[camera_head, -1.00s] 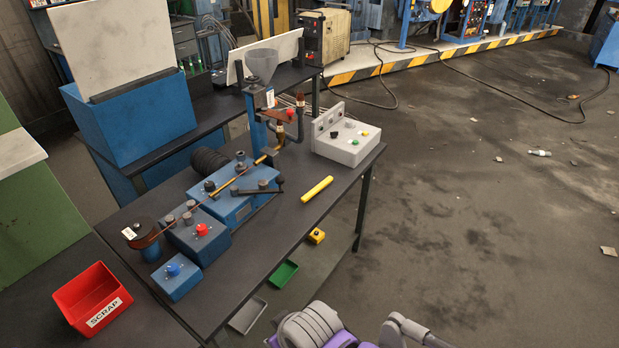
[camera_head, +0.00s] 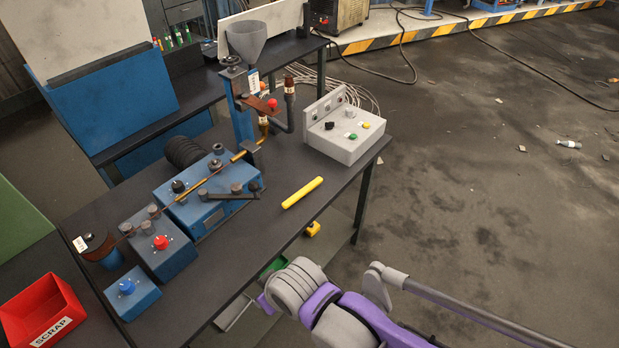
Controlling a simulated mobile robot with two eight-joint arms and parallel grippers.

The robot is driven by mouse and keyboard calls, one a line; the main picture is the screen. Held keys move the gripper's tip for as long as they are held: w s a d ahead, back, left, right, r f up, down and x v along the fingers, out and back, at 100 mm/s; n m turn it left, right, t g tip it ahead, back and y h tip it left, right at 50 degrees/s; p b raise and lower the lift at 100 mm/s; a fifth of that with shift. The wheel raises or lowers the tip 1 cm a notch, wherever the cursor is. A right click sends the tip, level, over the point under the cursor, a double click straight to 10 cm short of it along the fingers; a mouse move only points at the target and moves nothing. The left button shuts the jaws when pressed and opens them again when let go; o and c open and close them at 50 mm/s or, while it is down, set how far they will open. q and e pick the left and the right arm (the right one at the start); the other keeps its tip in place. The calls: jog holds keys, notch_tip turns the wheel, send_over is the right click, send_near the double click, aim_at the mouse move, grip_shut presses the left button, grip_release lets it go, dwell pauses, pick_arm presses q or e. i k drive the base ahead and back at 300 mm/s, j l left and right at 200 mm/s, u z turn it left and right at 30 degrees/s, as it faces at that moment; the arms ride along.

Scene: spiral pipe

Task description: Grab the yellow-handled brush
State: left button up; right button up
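A short yellow rod (camera_head: 302,192), which looks like the brush's handle, lies on the dark workbench (camera_head: 262,232) near its front right edge. I cannot make out any bristles on it. My purple and grey arm shows at the bottom centre and right of the view, below the bench's front edge and apart from the yellow rod. No gripper fingers can be seen on it. My other arm is out of view.
Behind the rod stand a blue machine (camera_head: 208,195) and a grey control box (camera_head: 345,132). A blue box with a red knob (camera_head: 160,244) and a red SCRAP bin (camera_head: 44,312) are at the left. Bare bench surrounds the rod. Open floor lies to the right.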

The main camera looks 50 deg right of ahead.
aim_at(315, 184)
jog(key=i+l, duration=0.1)
jog(key=l, duration=0.55)
jog(key=i+l, duration=0.1)
jog(key=l, duration=1.2)
jog(key=i+l+u, duration=0.1)
jog(key=l, duration=0.6)
jog(key=i+j, duration=0.05)
